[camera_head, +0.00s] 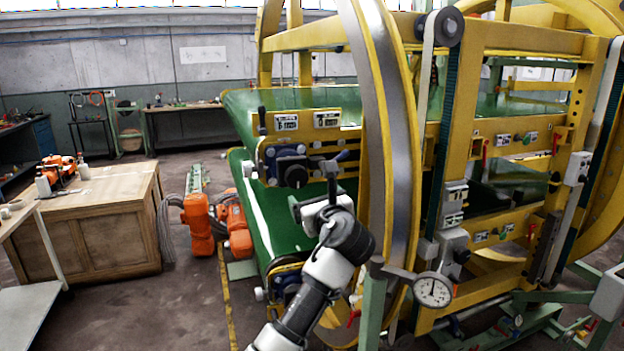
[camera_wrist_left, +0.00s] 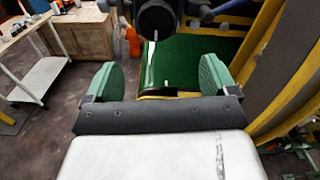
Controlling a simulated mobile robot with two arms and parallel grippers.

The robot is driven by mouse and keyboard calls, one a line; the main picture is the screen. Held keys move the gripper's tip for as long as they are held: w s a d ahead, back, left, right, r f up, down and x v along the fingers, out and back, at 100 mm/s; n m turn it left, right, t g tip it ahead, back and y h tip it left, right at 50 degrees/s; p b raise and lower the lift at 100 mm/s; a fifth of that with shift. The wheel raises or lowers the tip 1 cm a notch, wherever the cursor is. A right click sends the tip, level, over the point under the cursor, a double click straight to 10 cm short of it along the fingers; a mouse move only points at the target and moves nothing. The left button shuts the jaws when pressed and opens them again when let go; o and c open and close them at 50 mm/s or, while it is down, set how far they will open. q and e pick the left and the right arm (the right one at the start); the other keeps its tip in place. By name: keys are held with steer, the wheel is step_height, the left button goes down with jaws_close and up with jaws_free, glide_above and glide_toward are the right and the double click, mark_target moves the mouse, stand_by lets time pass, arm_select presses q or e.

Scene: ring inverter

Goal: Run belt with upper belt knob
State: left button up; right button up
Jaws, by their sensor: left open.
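The upper belt knob (camera_head: 293,172) is a black round knob on the yellow side plate at the end of the upper green belt (camera_head: 248,104). In the left wrist view, the dark knob (camera_wrist_left: 157,20) shows at the top, beyond the fingertips and roughly centred between them. My left gripper (camera_head: 312,188) is open and empty, just in front of and slightly right of the knob in the head view. Its green finger pads stand wide apart in the left wrist view (camera_wrist_left: 160,78). No contact with the knob shows. My right gripper is in neither view.
A big yellow and grey ring (camera_head: 385,120) rises close to the right of my left arm. A lower knob (camera_head: 282,284) sits below, partly near my arm. A dial gauge (camera_head: 433,290) stands at lower right.

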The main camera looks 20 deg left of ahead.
mark_target(298, 179)
arm_select(q)
steer(key=p+x, duration=0.1)
steer(key=x, duration=0.2)
steer(key=p+x, duration=0.1)
steer(key=x, duration=0.2)
steer(key=r+p+x, duration=0.1)
steer(key=x, duration=0.3)
steer(key=shift+s+a+r, duration=0.1)
steer(key=shift+a+r, duration=0.05)
steer(key=shift+a, duration=0.2)
steer(key=shift+w+a, duration=0.3)
steer(key=shift+w, duration=0.1)
steer(key=shift+c, duration=0.3)
steer(key=c, duration=0.9)
